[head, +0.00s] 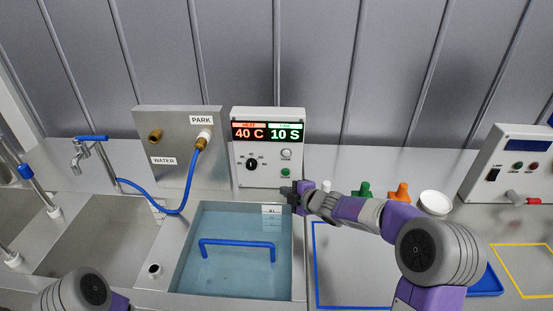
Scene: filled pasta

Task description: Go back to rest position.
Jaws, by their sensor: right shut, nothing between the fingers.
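My right arm reaches in from the lower right. Its dark right gripper (291,194) is shut and empty, just below the control box (269,148) and above the back right rim of the water basin. The box shows "40 C" in red and "10 S" in green, with a black knob (252,164) and a green button (286,173). The gripper sits slightly below the green button and appears apart from it. Of my left arm only a grey and purple part shows at the bottom left; its gripper is out of view.
The water basin (182,279) holds a blue bar handle (237,243). A blue hose (152,207) runs to the PARK port on a metal panel (180,125). Green and orange pieces (399,194) and a white bowl (435,203) stand behind my right arm. Another control box (508,165) stands right.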

